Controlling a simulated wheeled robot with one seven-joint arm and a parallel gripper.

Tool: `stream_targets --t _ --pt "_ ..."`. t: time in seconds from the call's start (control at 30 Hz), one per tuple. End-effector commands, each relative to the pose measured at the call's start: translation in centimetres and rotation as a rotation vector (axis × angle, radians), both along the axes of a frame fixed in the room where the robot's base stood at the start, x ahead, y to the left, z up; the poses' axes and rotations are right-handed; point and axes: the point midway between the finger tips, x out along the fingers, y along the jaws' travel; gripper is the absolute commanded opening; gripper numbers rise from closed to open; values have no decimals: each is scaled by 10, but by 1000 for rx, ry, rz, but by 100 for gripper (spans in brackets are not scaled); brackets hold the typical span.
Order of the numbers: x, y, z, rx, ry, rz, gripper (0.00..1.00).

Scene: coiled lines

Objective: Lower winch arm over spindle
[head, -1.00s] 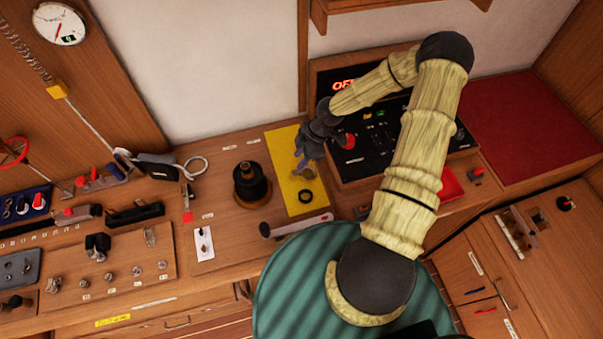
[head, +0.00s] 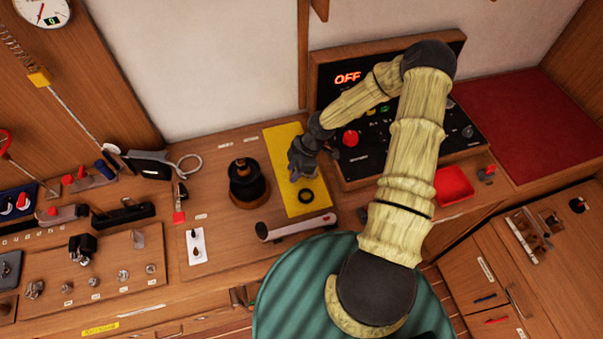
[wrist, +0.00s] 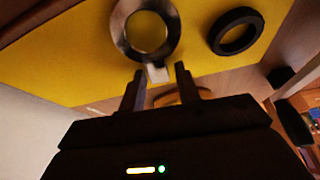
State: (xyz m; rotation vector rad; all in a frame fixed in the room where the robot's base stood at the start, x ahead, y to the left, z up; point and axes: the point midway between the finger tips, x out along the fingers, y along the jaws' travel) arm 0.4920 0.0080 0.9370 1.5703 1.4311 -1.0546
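A black spindle-like post (head: 246,180) stands upright on a round brown base on the bench. My gripper (head: 300,172) is over the yellow mat (head: 282,145), right of the post. In the wrist view my gripper (wrist: 159,80) is open, with the tab of a metal ring (wrist: 120,38) between or just beyond its fingertips. A dark ring (wrist: 237,31) lies beside it, also in the head view (head: 306,196).
A control panel (head: 375,150) with a red OFF display and red button stands right of the mat. A black handle with a metal ring (head: 189,162) lies left of the post. A white switch plate (head: 196,246) and knob boards fill the left. A red tray (head: 454,185) sits right.

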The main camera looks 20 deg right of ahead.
Motion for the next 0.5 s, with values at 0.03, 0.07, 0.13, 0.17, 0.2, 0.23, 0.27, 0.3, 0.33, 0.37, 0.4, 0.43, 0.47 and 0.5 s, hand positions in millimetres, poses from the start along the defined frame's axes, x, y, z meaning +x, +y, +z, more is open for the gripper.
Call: stream_targets --t 0.03,0.07,0.13,0.17,0.2,0.23,0.27,0.3,0.33,0.37,0.4,0.43,0.47,0.5 --pt "0 0 1 0 0 0 33" --pt "0 0 1 0 0 0 33" --pt "0 0 1 0 0 0 31" --pt "0 0 1 0 0 0 25" --pt "0 0 1 0 0 0 17" --pt "0 0 1 0 0 0 11" --pt "0 0 1 0 0 0 5" --pt "0 0 1 0 0 0 0" --pt "0 0 1 0 0 0 0" --pt "0 0 1 0 0 0 0" --pt "0 0 1 0 0 0 0" --pt "0 0 1 0 0 0 0" --pt "0 0 1 0 0 0 0" --pt "0 0 2 0 0 0 0"
